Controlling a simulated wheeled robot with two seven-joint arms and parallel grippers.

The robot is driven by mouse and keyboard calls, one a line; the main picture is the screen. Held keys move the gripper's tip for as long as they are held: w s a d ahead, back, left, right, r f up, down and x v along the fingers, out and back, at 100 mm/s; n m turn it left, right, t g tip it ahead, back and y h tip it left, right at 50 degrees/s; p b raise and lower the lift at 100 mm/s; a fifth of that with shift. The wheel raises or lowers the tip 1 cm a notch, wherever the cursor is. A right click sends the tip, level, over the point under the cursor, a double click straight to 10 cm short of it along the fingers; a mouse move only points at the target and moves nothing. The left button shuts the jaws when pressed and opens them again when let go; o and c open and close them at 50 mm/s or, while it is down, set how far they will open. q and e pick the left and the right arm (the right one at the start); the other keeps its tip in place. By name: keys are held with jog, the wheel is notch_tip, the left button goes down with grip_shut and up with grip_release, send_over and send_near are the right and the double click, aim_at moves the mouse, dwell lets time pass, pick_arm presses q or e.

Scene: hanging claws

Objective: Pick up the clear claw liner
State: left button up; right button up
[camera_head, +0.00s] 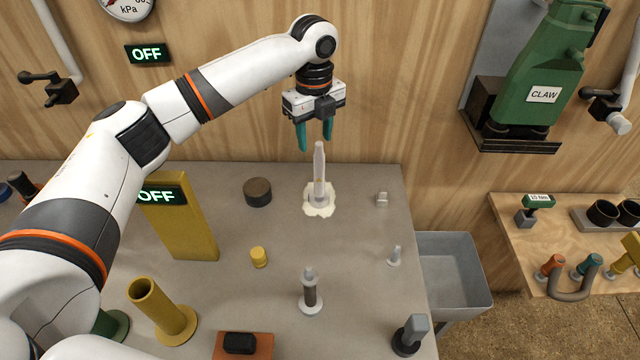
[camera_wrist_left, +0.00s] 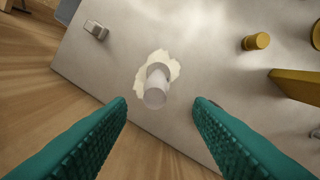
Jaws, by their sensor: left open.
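The claw liner (camera_head: 319,172) looks like a slim, pale, tapered tube. It stands upright on the grey table on an uneven cream-white patch (camera_head: 319,209). My left gripper (camera_head: 315,146) has teal fingers pointing down and is open and empty. In the left wrist view the liner (camera_wrist_left: 155,90) shows nearly end-on between the fingertips (camera_wrist_left: 159,103), with room on both sides. My right gripper is out of view.
On the grey table (camera_head: 360,270) are a dark round puck (camera_head: 257,192), a yellow cylinder (camera_head: 259,257), a yellow OFF post (camera_head: 185,215), a grey-and-brown peg (camera_head: 309,290) and small grey pieces. A grey bin (camera_head: 455,270) adjoins the right edge. A green CLAW unit (camera_head: 545,75) hangs on the wooden wall.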

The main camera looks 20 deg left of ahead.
aim_at(319, 161)
pick_arm(q)
jog(key=shift+f, duration=0.9)
jog(key=f, duration=0.1)
jog(key=f+p, duration=0.1)
jog(key=f, duration=0.1)
jog(key=d+f, duration=0.1)
jog(key=shift+s+f, duration=0.2)
jog(key=shift+f, duration=0.5)
grip_shut()
